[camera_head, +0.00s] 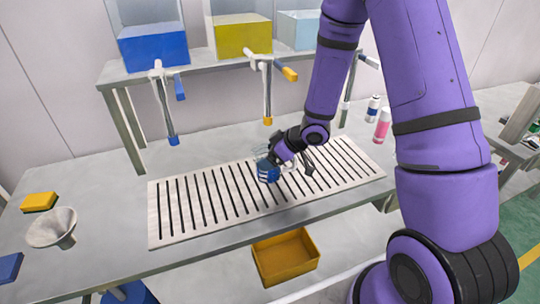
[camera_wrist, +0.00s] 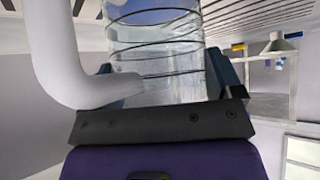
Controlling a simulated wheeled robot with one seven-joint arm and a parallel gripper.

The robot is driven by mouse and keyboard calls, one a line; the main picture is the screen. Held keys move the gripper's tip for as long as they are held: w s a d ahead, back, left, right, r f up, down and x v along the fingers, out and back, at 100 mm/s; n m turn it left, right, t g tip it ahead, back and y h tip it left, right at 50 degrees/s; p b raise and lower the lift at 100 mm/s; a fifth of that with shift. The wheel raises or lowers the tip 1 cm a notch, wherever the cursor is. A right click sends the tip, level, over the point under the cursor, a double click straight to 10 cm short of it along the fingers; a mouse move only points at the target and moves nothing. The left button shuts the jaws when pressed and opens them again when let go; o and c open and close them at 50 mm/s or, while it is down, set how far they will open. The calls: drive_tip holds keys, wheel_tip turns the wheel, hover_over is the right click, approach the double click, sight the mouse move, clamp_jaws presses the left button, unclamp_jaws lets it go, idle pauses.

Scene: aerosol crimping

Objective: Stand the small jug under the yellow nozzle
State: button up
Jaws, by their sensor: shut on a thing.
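The small jug (camera_wrist: 158,48) is clear, with dark rings around it and a thick white handle (camera_wrist: 60,70) at its left in the wrist view. My gripper (camera_wrist: 165,88) is shut on the jug's body, one finger on each side. In the head view my gripper (camera_head: 268,168) is over the slatted tray, below and near the yellow nozzle (camera_head: 267,121). The jug is small and partly hidden there, and I cannot tell whether it touches the slats. The yellow nozzle hangs from the middle tap, under the yellow tank (camera_head: 243,42).
A blue nozzle (camera_head: 173,141) hangs to the left, and another tap (camera_head: 346,104) to the right. The slatted tray (camera_head: 155,215) is clear on its left. A funnel (camera_head: 52,229), a yellow block (camera_head: 38,202) and bottles (camera_head: 382,124) stand aside. A yellow bin (camera_head: 285,258) is below the front edge.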

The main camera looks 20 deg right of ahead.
drive_tip(key=shift+f, duration=0.1)
drive_tip(key=o, duration=0.8)
